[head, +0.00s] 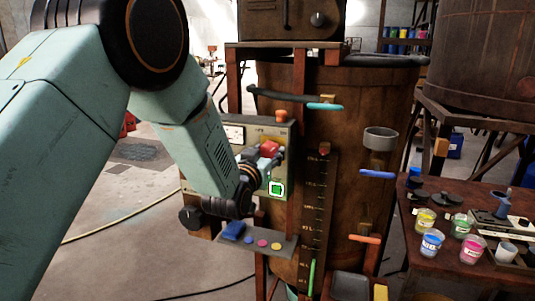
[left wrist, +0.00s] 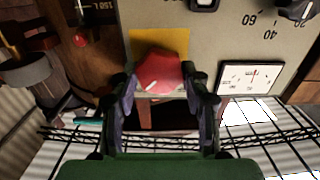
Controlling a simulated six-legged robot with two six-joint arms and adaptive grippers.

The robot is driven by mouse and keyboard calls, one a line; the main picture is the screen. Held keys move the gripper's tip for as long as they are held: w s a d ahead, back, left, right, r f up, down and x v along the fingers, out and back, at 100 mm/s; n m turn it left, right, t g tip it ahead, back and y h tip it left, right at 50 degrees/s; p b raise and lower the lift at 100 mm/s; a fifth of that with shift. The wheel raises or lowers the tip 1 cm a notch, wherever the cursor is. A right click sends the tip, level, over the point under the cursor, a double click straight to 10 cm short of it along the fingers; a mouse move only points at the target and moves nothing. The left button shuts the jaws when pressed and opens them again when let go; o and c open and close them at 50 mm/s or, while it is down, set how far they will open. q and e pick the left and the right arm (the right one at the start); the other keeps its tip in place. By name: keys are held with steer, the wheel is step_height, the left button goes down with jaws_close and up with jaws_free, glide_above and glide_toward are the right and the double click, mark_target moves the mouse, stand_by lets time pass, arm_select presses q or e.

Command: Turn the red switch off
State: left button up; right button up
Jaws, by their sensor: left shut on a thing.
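The red switch (head: 269,148) is a red knob on a yellow plate on the grey control panel (head: 235,146), which is fixed to the front of the wooden vat. In the left wrist view the red switch (left wrist: 160,73) sits between the fingertips, with the yellow plate (left wrist: 160,45) behind it. My left gripper (head: 262,160) reaches the panel and is shut on the red switch; in the left wrist view the gripper (left wrist: 163,85) has a finger on each side of it. The switch's exact setting cannot be told. My right gripper is not in view.
A green-lit square button (head: 277,188) is below the switch. A small shelf (head: 260,241) with coloured buttons juts out beneath the panel. Coloured handles stick out from the vat (head: 345,140). A table (head: 450,255) with paint jars stands at right.

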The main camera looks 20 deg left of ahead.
arm_select(q)
steer(key=shift+c, duration=0.5)
steer(key=shift+n, duration=0.3)
steer(key=n, duration=0.3)
steer(key=n+b, duration=0.1)
steer(key=n, duration=0.4)
steer(key=shift+a+n, duration=0.1)
steer(key=shift+n, duration=0.2)
steer(key=n, duration=0.4)
steer(key=shift+f, duration=0.1)
steer(key=n, duration=0.4)
steer(key=shift+n+b, duration=0.3)
steer(key=shift+b, duration=0.05)
steer(key=shift+f, duration=0.1)
